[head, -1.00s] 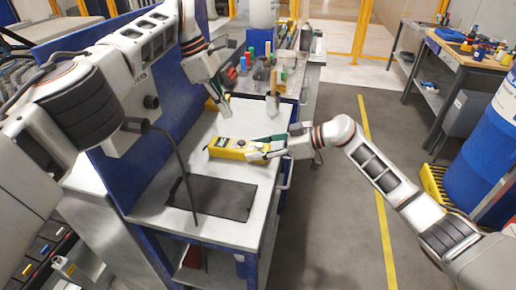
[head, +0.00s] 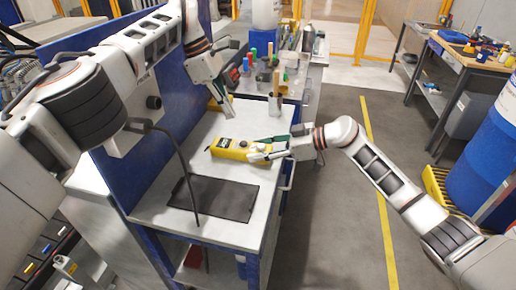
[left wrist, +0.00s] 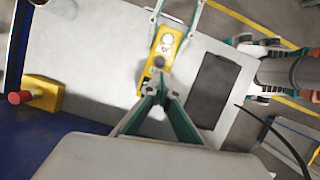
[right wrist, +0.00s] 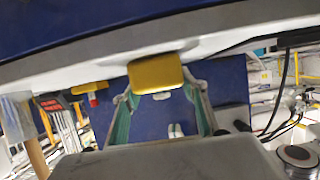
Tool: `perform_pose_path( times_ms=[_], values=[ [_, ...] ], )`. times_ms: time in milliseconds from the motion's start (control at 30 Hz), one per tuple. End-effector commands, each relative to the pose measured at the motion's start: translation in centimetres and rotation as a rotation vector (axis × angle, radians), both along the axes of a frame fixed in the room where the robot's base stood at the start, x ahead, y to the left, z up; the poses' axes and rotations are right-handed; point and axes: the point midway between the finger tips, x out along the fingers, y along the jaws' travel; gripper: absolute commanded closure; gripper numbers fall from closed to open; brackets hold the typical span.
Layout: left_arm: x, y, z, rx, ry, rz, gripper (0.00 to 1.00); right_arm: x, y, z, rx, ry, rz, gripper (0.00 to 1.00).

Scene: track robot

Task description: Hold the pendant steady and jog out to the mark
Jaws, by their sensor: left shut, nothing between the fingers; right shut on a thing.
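The pendant (head: 228,148) is a yellow box with round buttons, lying over the grey bench top. My right gripper (head: 266,151) is shut on its right end. In the right wrist view the yellow end of the pendant (right wrist: 155,72) shows between the green-lined fingers. My left gripper (head: 225,107) is above the pendant, pointing down, shut and empty. In the left wrist view its closed fingertips (left wrist: 158,90) overlap the lower end of the pendant (left wrist: 165,42); I cannot tell if they touch it. I cannot make out a certain mark.
A dark mat (head: 213,198) lies on the bench (head: 150,212) in front of the pendant. A blue panel (head: 115,125) stands along the left. A red button on a yellow box (left wrist: 40,93) shows in the left wrist view. A cup (head: 276,103) with tools stands behind.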

Motion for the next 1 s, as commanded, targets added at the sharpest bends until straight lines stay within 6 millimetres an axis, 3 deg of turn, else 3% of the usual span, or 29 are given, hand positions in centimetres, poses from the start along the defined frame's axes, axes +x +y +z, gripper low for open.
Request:
perform_pose_path(
  times_ms=[167,333,467,700,833,1000],
  values=[
    [0.6,-2.5,-0.2,-0.068,-0.05,-0.034,1.0,0.0,0.0,0.0,0.0,0.0,0.0,0.97],
    [2.0,-8.1,0.5,-0.237,-0.162,-0.076,1.0,0.0,0.0,0.0,0.0,0.0,0.0,0.97],
    [3.0,-13.0,2.3,-0.401,-0.25,-0.076,1.0,0.0,0.0,0.0,0.0,0.0,0.0,0.97],
    [4.5,-20.2,7.8,-0.718,-0.378,0.014,1.0,0.0,0.0,0.0,0.0,0.0,-0.001,0.97],
    [5.4,-22.6,11.5,-0.887,-0.425,0.109,1.0,0.0,0.0,0.0,0.0,0.0,-0.001,0.97],
    [6.8,-24.1,16.3,-1.095,-0.453,0.275,1.0,0.0,0.0,0.0,0.0,0.0,-0.001,0.97]
  ],
)
